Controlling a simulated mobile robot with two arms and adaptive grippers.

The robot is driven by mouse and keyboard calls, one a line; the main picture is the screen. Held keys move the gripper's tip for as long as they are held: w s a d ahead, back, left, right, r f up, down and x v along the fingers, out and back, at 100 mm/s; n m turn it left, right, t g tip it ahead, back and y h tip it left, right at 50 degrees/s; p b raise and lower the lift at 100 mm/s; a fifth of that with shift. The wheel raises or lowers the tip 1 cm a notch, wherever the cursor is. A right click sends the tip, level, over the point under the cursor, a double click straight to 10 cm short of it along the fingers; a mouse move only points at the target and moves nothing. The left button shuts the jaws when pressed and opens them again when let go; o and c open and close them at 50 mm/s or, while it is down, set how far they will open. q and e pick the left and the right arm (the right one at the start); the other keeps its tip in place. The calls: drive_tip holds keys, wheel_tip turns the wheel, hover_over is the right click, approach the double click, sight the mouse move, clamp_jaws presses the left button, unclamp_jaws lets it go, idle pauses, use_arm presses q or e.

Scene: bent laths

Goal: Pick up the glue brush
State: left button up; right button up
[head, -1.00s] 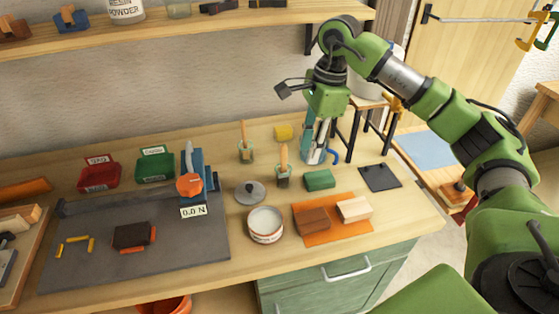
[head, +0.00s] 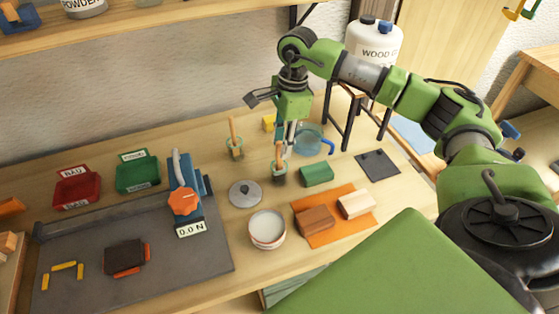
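Two brushes with orange-tan handles stand in small jars. One brush (head: 233,131) is in the farther jar (head: 235,151); the other brush (head: 279,154) is in the nearer jar (head: 279,176). I cannot tell which is the glue brush. My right gripper (head: 287,150) points down, right by the top of the nearer handle, and partly overlaps it in the head view. Its fingers are small here; I cannot tell whether they touch the handle or how far they are open. My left gripper is not in view.
A blue glassy jug (head: 308,142) stands just behind the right gripper. A green block (head: 316,175), a round lid (head: 245,194) and a white tin (head: 267,229) lie around the nearer jar. Dark brown and pale blocks rest on an orange mat (head: 337,234).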

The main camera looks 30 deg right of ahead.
sight(276, 163)
drive_tip(key=shift+w+a+f, duration=0.15)
drive_tip(key=shift+w+f, duration=0.1)
drive_tip(key=shift+f, duration=0.4)
drive_tip(key=f+p, duration=0.3)
drive_tip(key=f, duration=0.1)
drive_tip(key=shift+w+a+f, duration=0.1)
drive_tip(key=shift+w+a, duration=0.2)
drive_tip(key=shift+w, duration=0.05)
drive_tip(key=shift+f, duration=0.35)
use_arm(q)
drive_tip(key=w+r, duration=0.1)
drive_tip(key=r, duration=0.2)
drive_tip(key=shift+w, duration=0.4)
use_arm(e)
clamp_jaws()
